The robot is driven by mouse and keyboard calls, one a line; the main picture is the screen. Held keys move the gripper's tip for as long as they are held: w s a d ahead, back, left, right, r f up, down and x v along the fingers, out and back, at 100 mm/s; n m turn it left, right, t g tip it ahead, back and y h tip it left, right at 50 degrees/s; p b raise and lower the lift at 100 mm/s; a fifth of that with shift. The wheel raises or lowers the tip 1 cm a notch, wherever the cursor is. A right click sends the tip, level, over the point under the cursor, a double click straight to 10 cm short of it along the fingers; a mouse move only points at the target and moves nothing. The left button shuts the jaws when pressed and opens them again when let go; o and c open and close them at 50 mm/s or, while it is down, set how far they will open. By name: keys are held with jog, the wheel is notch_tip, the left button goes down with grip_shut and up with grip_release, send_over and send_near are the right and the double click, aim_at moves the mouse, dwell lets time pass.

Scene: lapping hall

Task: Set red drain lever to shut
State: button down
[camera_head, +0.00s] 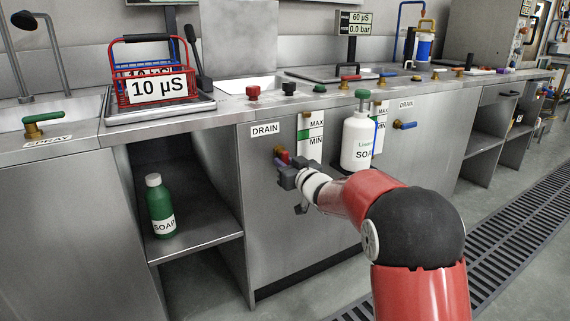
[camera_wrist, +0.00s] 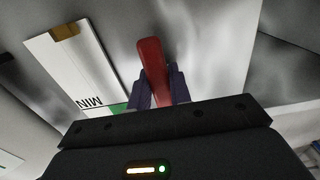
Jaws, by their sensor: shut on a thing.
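The red drain lever (camera_head: 281,152) sits on a brass valve on the cabinet front, just below the DRAIN label (camera_head: 265,130). My gripper (camera_head: 287,166) reaches it from the right and is shut on it. In the wrist view the red lever (camera_wrist: 152,68) stands up between the two dark fingers of my gripper (camera_wrist: 158,90). Most of the lever is hidden by my gripper in the head view, so its exact angle is hard to tell there.
A white soap bottle (camera_head: 357,140) hangs on the cabinet front close to the right of my wrist. A blue lever (camera_head: 404,125) is farther right. A green soap bottle (camera_head: 160,205) stands on the open shelf at left. A floor grating (camera_head: 505,235) runs along the right.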

aim_at(271, 152)
jog(key=shift+m+p, duration=0.3)
jog(key=m+p, duration=0.2)
jog(key=m, duration=0.1)
jog(key=shift+s+a+r+m+p, duration=0.2)
jog(key=shift+a+r+m+p, duration=0.1)
jog(key=shift+p, duration=0.1)
jog(key=m+p, duration=0.2)
jog(key=m, duration=0.1)
jog(key=m+p, duration=0.1)
jog(key=m, duration=0.1)
jog(key=shift+s+a+r, duration=0.2)
jog(key=shift+s+a, duration=0.1)
jog(key=shift+a, duration=0.1)
jog(key=m+p, duration=0.1)
jog(key=m, duration=0.1)
jog(key=m+p, duration=0.1)
jog(key=m, duration=0.2)
jog(key=shift+s+a+r, duration=0.1)
jog(key=shift+a+r, duration=0.05)
jog(key=shift+r, duration=0.25)
jog(key=shift+a+r+m+p, duration=0.15)
jog(key=shift+m+p, duration=0.25)
jog(key=shift+m, duration=0.5)
jog(key=shift+r+m+p, duration=0.15)
jog(key=shift+m+p, duration=0.2)
jog(key=shift+m, duration=0.55)
jog(key=c, duration=1.3)
grip_release()
